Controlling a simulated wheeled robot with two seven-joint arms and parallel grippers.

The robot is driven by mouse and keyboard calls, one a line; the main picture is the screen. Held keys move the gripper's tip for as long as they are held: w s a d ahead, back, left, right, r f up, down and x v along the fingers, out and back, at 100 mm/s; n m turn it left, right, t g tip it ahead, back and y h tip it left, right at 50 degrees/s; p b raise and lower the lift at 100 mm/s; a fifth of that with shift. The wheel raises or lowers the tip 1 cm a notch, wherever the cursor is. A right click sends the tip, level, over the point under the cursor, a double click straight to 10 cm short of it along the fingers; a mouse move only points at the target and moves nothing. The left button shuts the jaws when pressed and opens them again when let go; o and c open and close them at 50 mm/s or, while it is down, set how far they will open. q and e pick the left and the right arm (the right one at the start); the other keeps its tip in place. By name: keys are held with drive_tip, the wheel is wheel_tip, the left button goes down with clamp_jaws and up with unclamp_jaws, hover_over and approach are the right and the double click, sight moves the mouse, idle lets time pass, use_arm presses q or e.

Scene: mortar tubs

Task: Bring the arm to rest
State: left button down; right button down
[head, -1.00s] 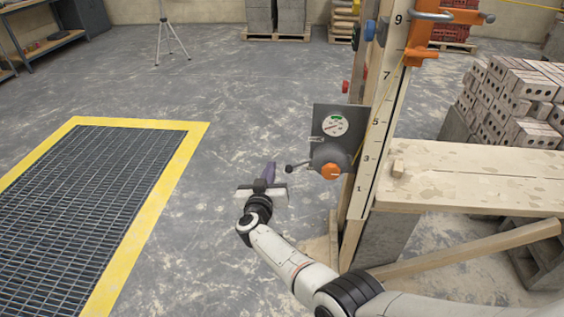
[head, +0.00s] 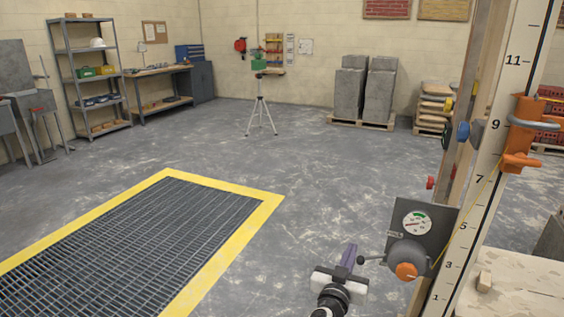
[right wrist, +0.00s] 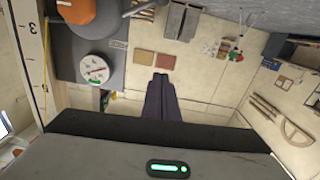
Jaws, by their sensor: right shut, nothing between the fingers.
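My right gripper (head: 349,256) shows low in the head view, its purple fingers pointing away from me. The fingers (right wrist: 160,96) are together in the right wrist view, with nothing between them. The gripper is in the air just left of a grey gauge box (head: 437,221) on a wooden post. The box has a dial (head: 416,222), an orange knob (head: 406,271) and a small lever (head: 371,260) that sticks out towards the gripper. Fingers and lever look close; I cannot tell whether they touch. Most of my right arm is out of the head view. My left gripper is not in view.
A numbered board (head: 486,180) with an orange clamp (head: 524,130) stands right of the gripper. A wooden plank (head: 520,290) lies at the lower right. A yellow-edged floor grating (head: 120,250) is at the left. A tripod (head: 261,105) stands behind. The floor between is free.

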drive_tip(key=s+d+r+t+b, duration=0.1)
drive_tip(key=s+d+r+t, duration=0.1)
drive_tip(key=d+r+t, duration=0.3)
drive_tip(key=s+a+f+n+g+y+p, duration=0.1)
drive_tip(key=s+a+f+n+g+y, duration=0.3)
drive_tip(key=s+f, duration=0.6)
drive_tip(key=s+a+f+n+g+y+p, duration=0.1)
drive_tip(key=s+a+f+n+g+y, duration=0.2)
drive_tip(key=s+f+y, duration=0.65)
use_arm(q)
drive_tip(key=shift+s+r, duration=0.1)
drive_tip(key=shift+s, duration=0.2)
use_arm(e)
drive_tip(key=s+a+f+g+h, duration=0.1)
drive_tip(key=s+f+g, duration=0.1)
drive_tip(key=s, duration=0.8)
drive_tip(key=s+a+f+g+h, duration=0.1)
drive_tip(key=s+a+f+g, duration=0.1)
drive_tip(key=s, duration=0.8)
drive_tip(key=shift+s+g+h, duration=0.15)
drive_tip(key=shift+g+h, duration=0.2)
drive_tip(key=shift+g, duration=0.35)
